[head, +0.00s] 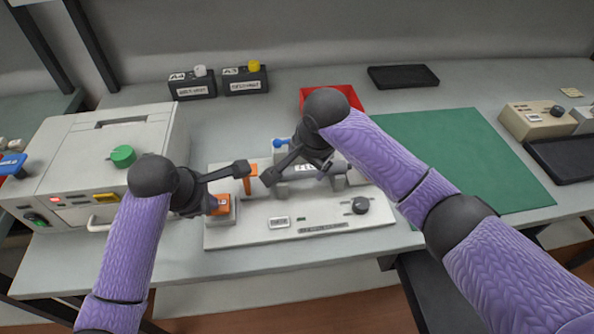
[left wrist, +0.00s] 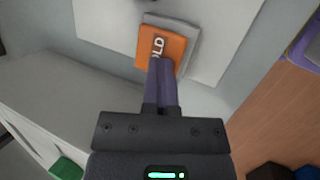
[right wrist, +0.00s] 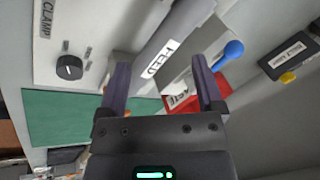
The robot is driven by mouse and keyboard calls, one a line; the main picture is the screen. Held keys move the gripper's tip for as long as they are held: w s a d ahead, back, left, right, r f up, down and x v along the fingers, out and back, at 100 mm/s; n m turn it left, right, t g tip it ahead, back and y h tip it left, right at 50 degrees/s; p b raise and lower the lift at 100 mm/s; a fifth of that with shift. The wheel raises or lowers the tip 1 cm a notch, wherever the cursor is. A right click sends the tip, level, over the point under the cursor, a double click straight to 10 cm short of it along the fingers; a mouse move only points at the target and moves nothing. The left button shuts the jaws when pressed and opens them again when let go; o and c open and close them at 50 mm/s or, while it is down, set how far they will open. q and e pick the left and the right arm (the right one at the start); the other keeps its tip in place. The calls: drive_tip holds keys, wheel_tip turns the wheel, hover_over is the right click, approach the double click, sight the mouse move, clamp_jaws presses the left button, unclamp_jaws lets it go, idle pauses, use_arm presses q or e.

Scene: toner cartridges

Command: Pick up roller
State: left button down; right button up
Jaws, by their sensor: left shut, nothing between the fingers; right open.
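A grey cylinder that looks like the roller (right wrist: 176,36) lies across the fixture (head: 262,215). A "FEED" label shows at its side. In the head view my right arm hides much of it. My right gripper (head: 324,170) is open over it; in the right wrist view its fingers (right wrist: 160,82) stand apart, the roller's end between and beyond them, not gripped. My left gripper (head: 212,204) is shut and empty at the orange "HOLD" pad (head: 220,200). In the left wrist view its closed tips (left wrist: 161,62) overlap the pad; contact cannot be told.
An orange handle (head: 250,183) and a blue ball knob (head: 280,143) stand on the fixture. A machine with a green knob (head: 123,156) is at the left. A red tray (head: 345,97) is behind; a green mat (head: 470,160) lies right, clear.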

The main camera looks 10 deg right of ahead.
sight(308, 170)
drive_tip(key=s+a+r+n+t+h, duration=0.1)
drive_tip(key=s+a+r+n+h, duration=0.15)
drive_tip(key=n, duration=1.05)
drive_tip(key=s+a+r+n+t+h, duration=0.1)
drive_tip(key=s+a+r+n+h, duration=0.15)
drive_tip(key=n, duration=1.05)
drive_tip(key=shift+h, duration=0.3)
drive_tip(key=x, duration=0.8)
drive_tip(key=d+x, duration=0.1)
drive_tip(key=x, duration=0.3)
drive_tip(key=shift+w+r, duration=0.2)
drive_tip(key=shift+w, duration=0.2)
clamp_jaws()
